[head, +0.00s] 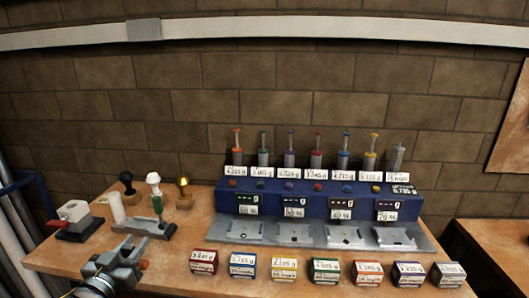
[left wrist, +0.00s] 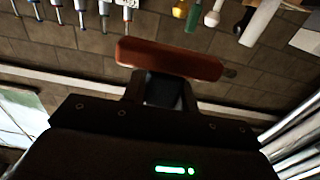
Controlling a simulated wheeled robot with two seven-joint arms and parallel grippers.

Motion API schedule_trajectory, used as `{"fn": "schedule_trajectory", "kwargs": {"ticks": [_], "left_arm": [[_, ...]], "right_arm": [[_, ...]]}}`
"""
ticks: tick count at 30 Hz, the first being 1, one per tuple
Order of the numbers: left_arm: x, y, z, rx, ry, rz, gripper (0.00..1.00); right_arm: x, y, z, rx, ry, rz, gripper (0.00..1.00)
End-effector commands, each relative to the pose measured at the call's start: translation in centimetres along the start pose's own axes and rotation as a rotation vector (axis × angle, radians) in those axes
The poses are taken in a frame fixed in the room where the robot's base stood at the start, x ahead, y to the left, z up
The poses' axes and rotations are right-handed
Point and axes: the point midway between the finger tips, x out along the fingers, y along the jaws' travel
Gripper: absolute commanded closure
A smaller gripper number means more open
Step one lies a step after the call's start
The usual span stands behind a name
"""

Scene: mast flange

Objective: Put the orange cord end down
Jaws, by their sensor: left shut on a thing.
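My left gripper (head: 122,258) is at the front left of the wooden table in the head view, low in the picture. In the left wrist view its jaws (left wrist: 160,92) are shut on a reddish-orange bar-shaped piece (left wrist: 170,60), which lies crosswise at the fingertips. This piece is the likely orange cord end; I cannot make out a cord running from it. My right gripper is in neither view.
The wooden table (head: 180,262) holds a blue rack (head: 300,203) with several plungers, grey plates (head: 320,234) and a front row of labelled boxes (head: 284,268).

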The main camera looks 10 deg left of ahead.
Motion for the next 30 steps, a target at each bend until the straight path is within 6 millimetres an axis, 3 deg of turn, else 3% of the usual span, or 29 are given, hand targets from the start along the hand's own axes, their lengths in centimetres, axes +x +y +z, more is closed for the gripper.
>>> {"fn": "schedule_trajectory", "kwargs": {"ticks": [9,16,21,30], "left_arm": [[-1.4,7.8,3.0,-0.021,-0.003,0.001,0.97],[-2.2,12.9,3.4,-0.014,-0.002,0.002,0.97],[-2.4,14.7,3.3,-0.007,-0.003,0.005,0.97],[-2.4,15.0,3.4,-0.003,-0.002,0.003,0.97]], "right_arm": [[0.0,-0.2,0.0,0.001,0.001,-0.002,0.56],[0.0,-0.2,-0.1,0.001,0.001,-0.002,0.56],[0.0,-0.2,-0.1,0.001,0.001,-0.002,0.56],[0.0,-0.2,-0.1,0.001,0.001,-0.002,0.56]]}}
